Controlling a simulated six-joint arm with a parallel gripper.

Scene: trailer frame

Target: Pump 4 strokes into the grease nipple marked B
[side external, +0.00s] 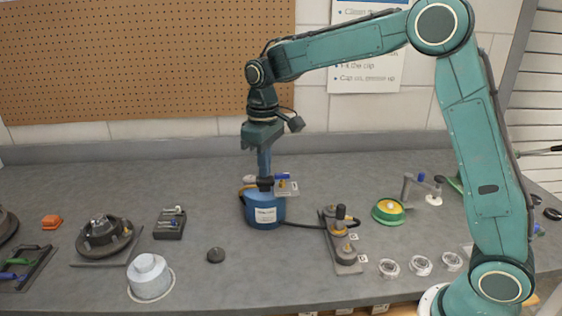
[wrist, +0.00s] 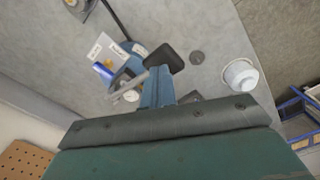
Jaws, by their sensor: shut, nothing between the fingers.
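A blue grease pump (side external: 265,212) with a pale label stands mid-bench. A black knob (wrist: 165,57) tops it, and it also shows in the side view (side external: 265,184). My gripper (side external: 264,172) points straight down with its fingers shut and empty, right over the knob; I cannot tell whether they touch it. A black hose (side external: 303,225) runs from the pump to a block with brass-coloured nipples (side external: 341,243) at right. Small white tags (side external: 362,259) stand by the nipples; their letters are too small to read.
A green-yellow round tin (side external: 388,211) and several clear cups (side external: 421,265) lie to the right. A pale grey canister (side external: 150,276), a black puck (side external: 215,255), a dark hub (side external: 104,232) and a small dark tray (side external: 170,223) lie left. Bench between pump and puck is clear.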

